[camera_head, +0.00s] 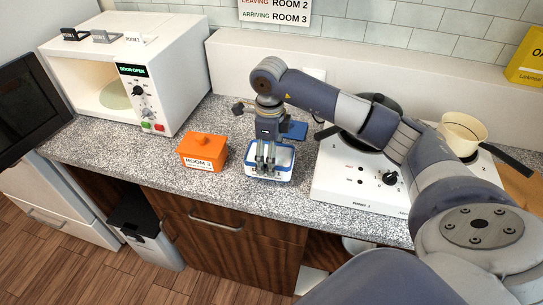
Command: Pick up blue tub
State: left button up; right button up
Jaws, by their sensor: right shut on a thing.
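The blue tub (284,174) is a small open container with a white inside and blue trim on the speckled counter. My right gripper (266,168) points down over its left part, with its fingers at the tub and shut on it. The fingers hide part of the tub's wall. I cannot tell whether the tub is clear of the counter. My left gripper is not in view.
An orange lidded box (203,151) labelled ROOM 3 stands just left of the tub. A white microwave (172,80) with its door open is at the left. A white hob (343,178) with a dark pan and a cream pot (462,134) is at the right. The counter's front edge is close.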

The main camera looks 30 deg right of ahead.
jog(key=s+a+r+b, duration=0.1)
jog(key=s+a+b, duration=0.3)
jog(key=a, duration=0.9)
jog(key=shift+s+r+b, duration=0.25)
jog(key=shift+s+b, duration=0.05)
jog(key=shift+s, duration=1.4)
jog(key=o, duration=0.4)
jog(key=c, duration=0.6)
